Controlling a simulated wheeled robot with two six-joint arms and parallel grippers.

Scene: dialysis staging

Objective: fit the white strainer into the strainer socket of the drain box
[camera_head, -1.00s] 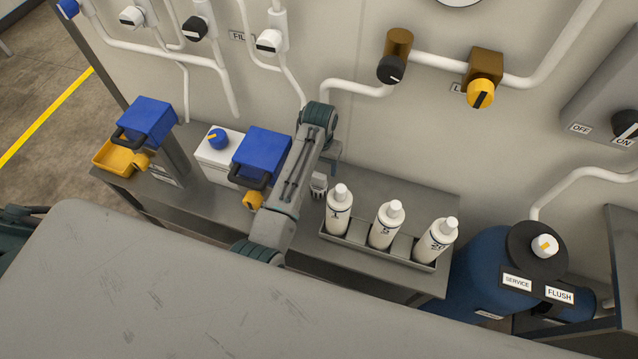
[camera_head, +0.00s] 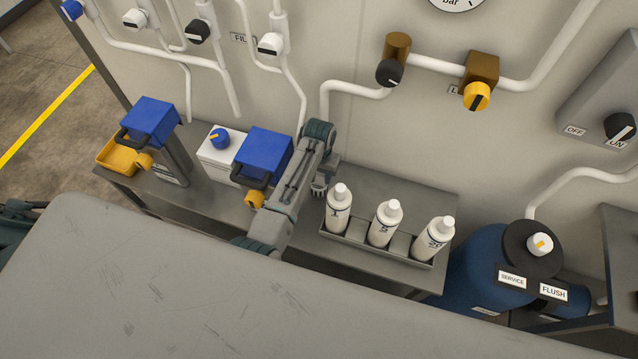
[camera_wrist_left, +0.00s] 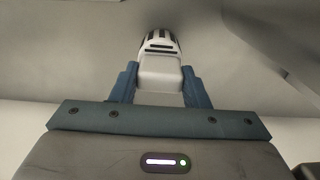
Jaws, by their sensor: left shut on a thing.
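The white strainer (camera_wrist_left: 160,42), with dark slots, sits between the two blue-grey fingers of my left gripper (camera_wrist_left: 159,82) in the left wrist view. The fingers are shut on its pale block-shaped end. In the head view the strainer (camera_head: 319,190) shows small, just left of the bottle marked 1, at the shelf. My left gripper (camera_head: 326,175) is right above it, partly hidden by my own arm. I cannot tell whether the strainer touches the shelf. I cannot make out the drain box or its socket for sure. My right gripper is not in view.
A grey rack (camera_head: 352,246) with three white bottles (camera_head: 386,224) stands close right of the strainer. Blue boxes (camera_head: 264,153), a white box (camera_head: 211,168) and a yellow tray (camera_head: 113,157) stand to the left. A wall with pipes is behind; a blue tank (camera_head: 489,268) is at right.

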